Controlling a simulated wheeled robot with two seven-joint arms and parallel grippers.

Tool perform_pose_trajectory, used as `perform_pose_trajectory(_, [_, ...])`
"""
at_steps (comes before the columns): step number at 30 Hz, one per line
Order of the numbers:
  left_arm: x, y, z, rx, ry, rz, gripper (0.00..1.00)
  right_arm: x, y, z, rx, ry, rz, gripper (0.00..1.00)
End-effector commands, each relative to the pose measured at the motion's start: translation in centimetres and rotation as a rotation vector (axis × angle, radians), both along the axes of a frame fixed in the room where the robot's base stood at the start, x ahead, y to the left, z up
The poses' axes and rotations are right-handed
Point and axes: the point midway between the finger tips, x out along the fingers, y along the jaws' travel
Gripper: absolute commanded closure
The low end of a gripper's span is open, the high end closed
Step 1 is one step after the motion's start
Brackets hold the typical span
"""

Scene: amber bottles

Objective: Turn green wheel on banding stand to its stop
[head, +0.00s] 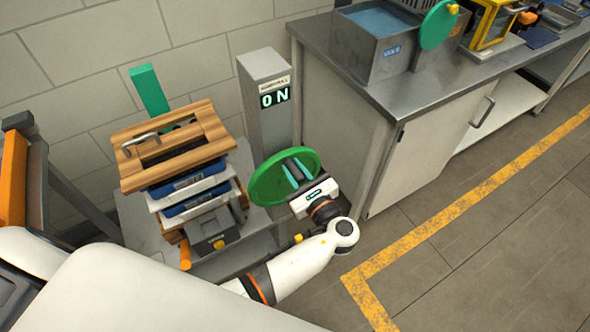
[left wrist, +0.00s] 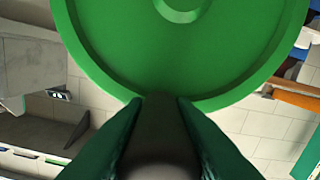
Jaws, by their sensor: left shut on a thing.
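The green wheel (head: 268,186) is a round disc with a raised rim, in front of a grey post (head: 265,100) whose display reads "ON". My left gripper (head: 294,172) reaches it from the right, its two teal fingers over the wheel's face, and is shut on it. In the left wrist view the wheel (left wrist: 185,60) fills the upper middle, with its round hub at the top. The fingers (left wrist: 155,112) meet its lower edge there; the exact contact is partly hidden. My right gripper is not in view.
Left of the wheel, a low metal table (head: 140,222) holds a stack of wooden frames (head: 180,150) and blue-and-white trays. A steel counter (head: 420,92) stands right, bearing a metal tank (head: 375,45) and another green wheel (head: 438,28). Floor beyond the yellow line (head: 430,232) is clear.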

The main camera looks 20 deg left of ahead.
Motion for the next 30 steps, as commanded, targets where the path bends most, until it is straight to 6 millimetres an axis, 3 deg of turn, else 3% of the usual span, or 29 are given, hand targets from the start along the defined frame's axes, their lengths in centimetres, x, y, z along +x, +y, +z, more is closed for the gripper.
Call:
perform_pose_trajectory(8, [-0.5, 0.5, 0.0, -0.039, -0.051, 0.000, 1.00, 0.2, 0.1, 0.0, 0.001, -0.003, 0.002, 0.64])
perform_pose_trajectory(30, [-3.9, 3.2, -1.4, -0.305, -0.392, 0.000, 1.00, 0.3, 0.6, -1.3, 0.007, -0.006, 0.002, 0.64])
